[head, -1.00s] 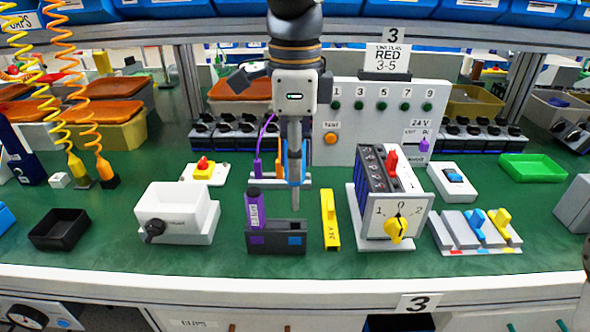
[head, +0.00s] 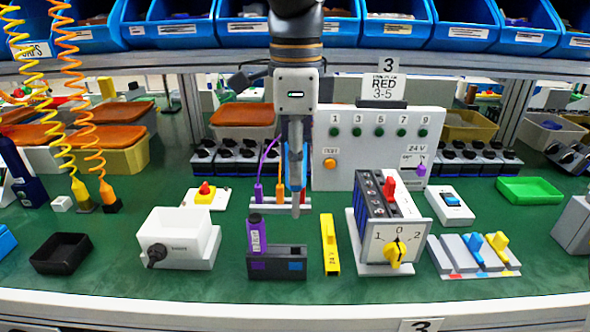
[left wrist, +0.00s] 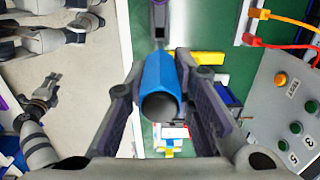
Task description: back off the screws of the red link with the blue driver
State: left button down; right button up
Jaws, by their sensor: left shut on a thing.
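My left gripper (head: 293,178) is shut on the blue driver (head: 294,170), whose grey shaft points down over the bench. In the left wrist view the blue handle (left wrist: 160,80) sits between the two fingers. The switch block (head: 375,222) stands to the right of the driver, with a yellow knob (head: 399,248) on its front and several dark terminals on top. A red piece (head: 388,188), apparently the red link, shows on its top; its screws are too small to make out. My right gripper (left wrist: 46,90) seems to show small in the left wrist view; its state is unclear.
A black holder (head: 275,264) with a purple driver (head: 257,233) stands in front of the blue driver. A yellow tester-like bar (head: 330,245) lies between holder and switch block. A white box (head: 180,235) stands left. A numbered panel (head: 375,145) stands behind.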

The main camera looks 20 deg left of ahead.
pick_arm(q)
jog(key=shift+r, duration=1.7)
